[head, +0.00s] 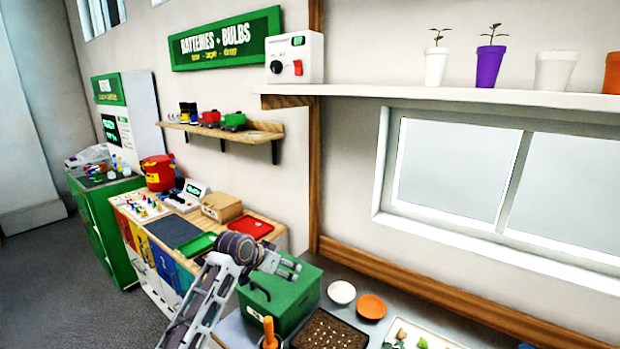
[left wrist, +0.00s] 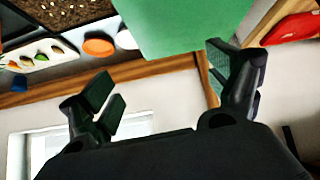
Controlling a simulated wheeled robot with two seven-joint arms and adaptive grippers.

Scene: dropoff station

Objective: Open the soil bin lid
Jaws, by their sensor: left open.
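The green soil bin (head: 290,306) is a box on the bench at the lower middle of the head view. Its lid looks shut, and a dark handle (head: 260,290) shows on its left side. My left gripper (head: 291,268) is open and empty, at the bin's top in the head view. Part of the top is hidden behind it. In the left wrist view, which looks upside down, a flat green face of the bin (left wrist: 180,25) lies beyond and between the spread fingers. I cannot tell whether the gripper touches it. My right gripper is out of view.
A seed tray (head: 328,331), a white bowl (head: 341,292) and an orange bowl (head: 371,306) stand right of the bin. An orange-handled tool (head: 269,332) stands in front. A red tray (head: 250,227) lies on the counter behind. The wall and window sill (head: 440,235) bound the back.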

